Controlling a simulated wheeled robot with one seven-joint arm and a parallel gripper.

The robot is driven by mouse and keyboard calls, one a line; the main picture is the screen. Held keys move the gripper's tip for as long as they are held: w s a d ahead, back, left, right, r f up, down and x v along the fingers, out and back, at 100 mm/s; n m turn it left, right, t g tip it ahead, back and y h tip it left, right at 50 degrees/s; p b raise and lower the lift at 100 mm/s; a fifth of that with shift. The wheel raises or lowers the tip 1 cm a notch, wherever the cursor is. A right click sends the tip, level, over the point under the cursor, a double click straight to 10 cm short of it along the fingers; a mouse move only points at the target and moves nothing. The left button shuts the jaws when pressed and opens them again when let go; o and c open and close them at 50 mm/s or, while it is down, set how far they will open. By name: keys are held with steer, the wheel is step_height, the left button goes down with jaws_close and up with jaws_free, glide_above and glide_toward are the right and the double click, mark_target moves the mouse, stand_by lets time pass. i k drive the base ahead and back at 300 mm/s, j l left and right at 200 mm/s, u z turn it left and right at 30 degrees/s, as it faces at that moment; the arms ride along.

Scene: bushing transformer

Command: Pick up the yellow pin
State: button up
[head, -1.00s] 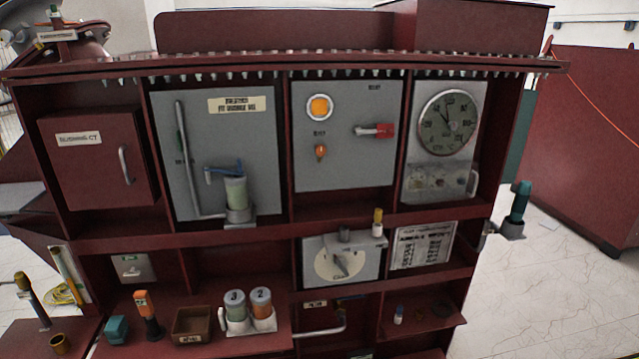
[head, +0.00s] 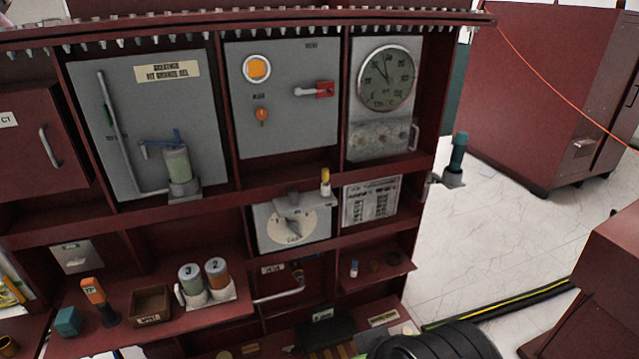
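The yellow pin (head: 325,177) stands upright on the small ledge above the grey dial panel (head: 291,229), near the middle of the cabinet. Its upper part is yellow and its lower part is whitish. Nothing is touching the pin from the front. My gripper's fingers do not show in the head view.
A round gauge (head: 386,79) and a red-handled switch (head: 319,90) sit above. A lower shelf holds numbered canisters (head: 205,280), a brown box (head: 150,305) and an orange-topped tool (head: 96,297).

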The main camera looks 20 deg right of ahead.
mark_target(325, 173)
steer(key=i+l+u, duration=0.2)
steer(key=i+u, duration=0.25)
steer(key=i+l+u, duration=0.2)
steer(key=l+u, duration=0.15)
steer(key=u, duration=0.15)
